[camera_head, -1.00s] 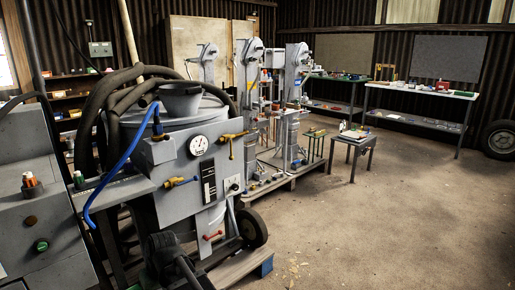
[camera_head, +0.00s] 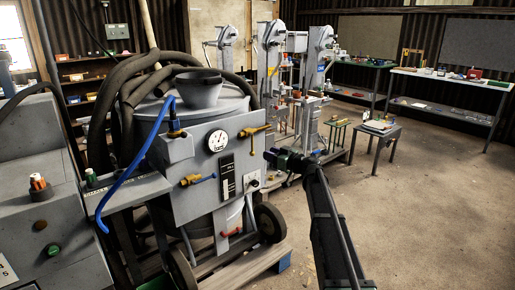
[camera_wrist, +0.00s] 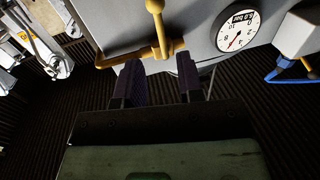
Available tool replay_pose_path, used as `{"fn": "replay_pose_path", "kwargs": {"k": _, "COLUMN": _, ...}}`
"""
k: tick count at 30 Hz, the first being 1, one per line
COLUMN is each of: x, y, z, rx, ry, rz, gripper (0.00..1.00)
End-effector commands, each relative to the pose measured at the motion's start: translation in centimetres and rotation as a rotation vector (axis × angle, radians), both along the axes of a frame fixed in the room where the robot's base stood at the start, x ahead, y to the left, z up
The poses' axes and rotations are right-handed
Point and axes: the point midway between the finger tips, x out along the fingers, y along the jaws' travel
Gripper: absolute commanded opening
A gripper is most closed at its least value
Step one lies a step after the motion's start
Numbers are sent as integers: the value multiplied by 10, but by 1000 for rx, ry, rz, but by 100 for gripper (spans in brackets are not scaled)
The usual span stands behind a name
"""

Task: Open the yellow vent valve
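The yellow vent valve (camera_head: 256,131) sits on the upper right of the grey tank's front panel, right of the gauge. In the wrist view, which looks upside down, the yellow valve (camera_wrist: 157,45) has a lever crossing its pipe at about a right angle. My gripper (camera_head: 270,157) is just right of and below the valve in the head view. In the wrist view my gripper (camera_wrist: 158,75) is open, its two dark fingers apart with nothing held between them. The fingertips are close to the yellow pipe; whether they touch it I cannot tell.
A round gauge (camera_head: 218,140) and a blue-handled valve (camera_head: 197,180) are on the same panel. A red-handled valve (camera_head: 230,232) is lower down. A blue hose (camera_head: 128,167) hangs at the left. A small table (camera_head: 380,130) stands behind; the floor at right is clear.

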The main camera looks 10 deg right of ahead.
Motion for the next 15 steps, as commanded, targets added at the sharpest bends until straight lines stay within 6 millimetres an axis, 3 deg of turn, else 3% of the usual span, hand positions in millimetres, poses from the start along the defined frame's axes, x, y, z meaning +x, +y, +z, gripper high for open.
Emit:
{"fn": "replay_pose_path", "kwargs": {"k": 9, "x": 56, "y": 46, "z": 0, "rx": 1, "ry": 2, "rz": 3, "gripper": 35}}
{"fn": "replay_pose_path", "kwargs": {"k": 15, "x": 75, "y": 63, "z": 0, "rx": 1, "ry": 2, "rz": 2, "gripper": 35}}
